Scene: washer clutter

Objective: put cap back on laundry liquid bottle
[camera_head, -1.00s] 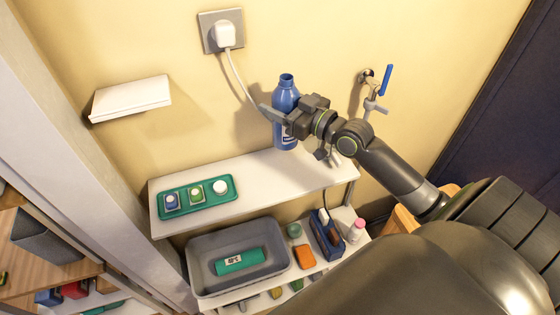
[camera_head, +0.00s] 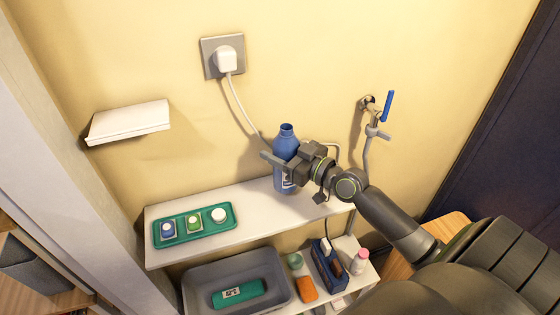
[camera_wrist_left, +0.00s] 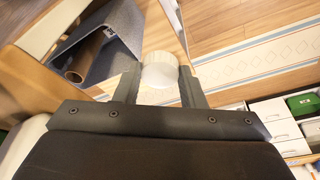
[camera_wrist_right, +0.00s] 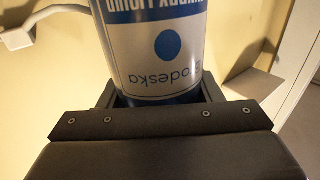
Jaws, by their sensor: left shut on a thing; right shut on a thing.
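The blue laundry liquid bottle (camera_head: 285,145) is upright, with an open, uncapped neck, over the right part of the white shelf (camera_head: 255,200). I cannot tell if its base touches the shelf. My right gripper (camera_head: 287,169) is shut around its body; the right wrist view shows its white and blue label (camera_wrist_right: 155,45) between the fingers. My left gripper (camera_wrist_left: 160,85) is outside the head view. In the left wrist view it is shut on a white round cap (camera_wrist_left: 160,72), with floor and a grey bin behind.
A green tray (camera_head: 232,222) with blue, green and white round-topped items sits on the shelf's left. Below are a grey basin (camera_head: 205,275) and several bottles and boxes. A small wall shelf (camera_head: 128,121), a plugged socket (camera_head: 222,57) and a tap (camera_head: 372,120) are on the wall.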

